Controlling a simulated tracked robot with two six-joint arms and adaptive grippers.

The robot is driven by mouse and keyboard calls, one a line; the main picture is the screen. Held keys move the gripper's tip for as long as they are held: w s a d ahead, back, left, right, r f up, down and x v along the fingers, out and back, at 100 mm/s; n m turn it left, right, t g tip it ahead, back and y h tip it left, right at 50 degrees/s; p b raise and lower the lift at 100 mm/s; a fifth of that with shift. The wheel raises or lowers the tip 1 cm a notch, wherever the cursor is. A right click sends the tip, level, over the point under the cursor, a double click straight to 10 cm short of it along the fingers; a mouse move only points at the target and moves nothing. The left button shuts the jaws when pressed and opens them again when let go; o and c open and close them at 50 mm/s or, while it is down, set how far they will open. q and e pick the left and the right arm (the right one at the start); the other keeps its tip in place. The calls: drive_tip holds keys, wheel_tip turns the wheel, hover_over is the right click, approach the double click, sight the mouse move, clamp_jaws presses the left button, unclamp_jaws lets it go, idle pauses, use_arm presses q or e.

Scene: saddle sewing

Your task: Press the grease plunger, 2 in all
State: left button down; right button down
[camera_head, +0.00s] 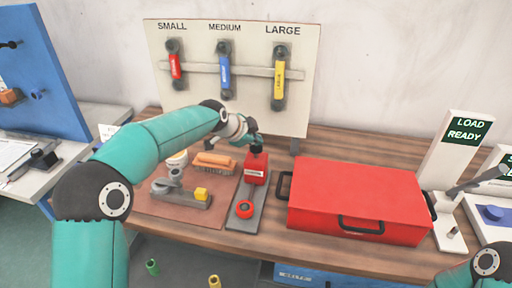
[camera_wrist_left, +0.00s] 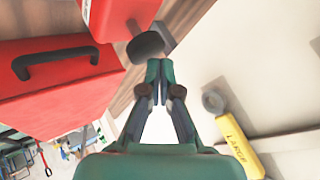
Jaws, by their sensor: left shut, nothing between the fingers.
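The grease plunger is a red block (camera_head: 256,168) with a pale label and a black knob (camera_head: 256,148) on top, standing on a grey base plate with a red round button (camera_head: 245,209) at its front. My left gripper (camera_head: 257,139) is shut and empty, just above the black knob. In the left wrist view the shut fingertips (camera_wrist_left: 158,66) point toward the black knob (camera_wrist_left: 146,45), close to it; I cannot tell whether they touch. Part of the red body (camera_wrist_left: 108,17) shows beyond.
A red toolbox (camera_head: 358,190) stands right of the plunger. A brush (camera_head: 214,161) and a grey fixture with a yellow block (camera_head: 202,193) lie to its left on a brown mat. A board (camera_head: 300,60) with SMALL, MEDIUM and LARGE tools stands behind. A sign (camera_head: 468,130) reads LOAD READY.

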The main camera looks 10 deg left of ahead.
sight(255, 148)
use_arm(q)
drive_tip(key=shift+f+b, duration=1.1)
drive_tip(key=shift+f, duration=0.2)
idle(0.7)
drive_tip(key=shift+r, duration=0.1)
drive_tip(key=shift+r+p, duration=1.1)
drive_tip(key=shift+r, duration=0.5)
drive_tip(key=shift+r, duration=0.1)
drive_tip(key=shift+r+p, duration=1.9)
drive_tip(key=shift+r, duration=0.55)
